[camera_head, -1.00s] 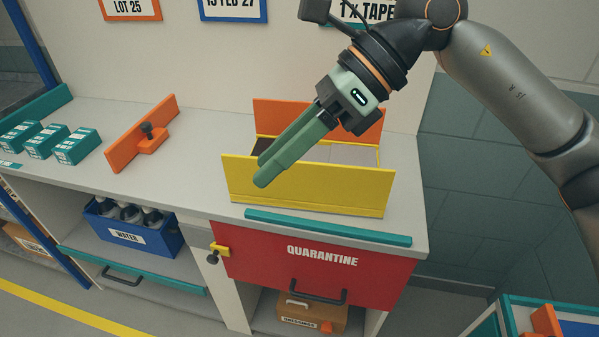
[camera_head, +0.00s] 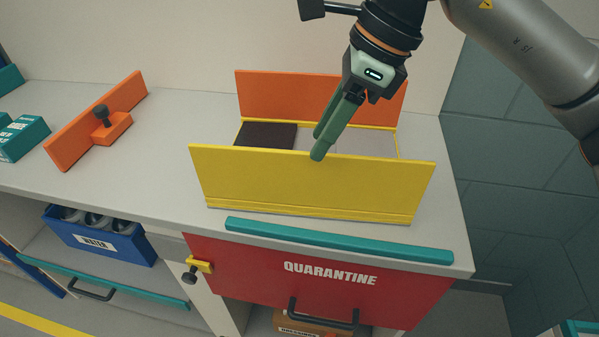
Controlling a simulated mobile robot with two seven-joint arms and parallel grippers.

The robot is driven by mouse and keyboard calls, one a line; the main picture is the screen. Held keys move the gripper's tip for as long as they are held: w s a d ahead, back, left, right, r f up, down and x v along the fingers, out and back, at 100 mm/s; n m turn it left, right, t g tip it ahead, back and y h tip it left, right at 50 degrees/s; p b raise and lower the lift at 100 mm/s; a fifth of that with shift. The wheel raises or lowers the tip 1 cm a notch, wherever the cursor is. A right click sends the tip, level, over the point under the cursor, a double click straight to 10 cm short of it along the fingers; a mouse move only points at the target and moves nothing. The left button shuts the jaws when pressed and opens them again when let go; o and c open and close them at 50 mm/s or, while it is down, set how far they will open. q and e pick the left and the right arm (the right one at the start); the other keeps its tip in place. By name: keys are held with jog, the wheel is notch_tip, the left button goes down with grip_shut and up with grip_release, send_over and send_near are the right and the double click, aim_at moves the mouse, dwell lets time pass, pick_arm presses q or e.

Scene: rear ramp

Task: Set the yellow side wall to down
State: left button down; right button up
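The yellow side wall (camera_head: 310,187) stands upright along the front of a low box on the counter. The box's orange back wall (camera_head: 285,97) also stands upright. My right gripper (camera_head: 318,146) comes down from above with its two green fingers a little apart. Its tips are at the yellow wall's top edge, near the middle. The nearer fingertip overlaps that edge in the picture, and the other tip appears farther back, over the box. I cannot tell whether either touches the wall. Nothing shows between the fingers. My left gripper is out of view.
A dark block (camera_head: 265,135) lies in the box's left part. A teal bar (camera_head: 340,241) runs along the counter's front edge, above the red QUARANTINE panel (camera_head: 350,290). An orange panel with a knob (camera_head: 100,125) stands on the left. The counter between it and the box is clear.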

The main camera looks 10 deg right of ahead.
send_over(300, 204)
notch_tip(300, 204, down, 8)
jog(key=shift+w, duration=0.15)
grip_shut()
dwell(1.4)
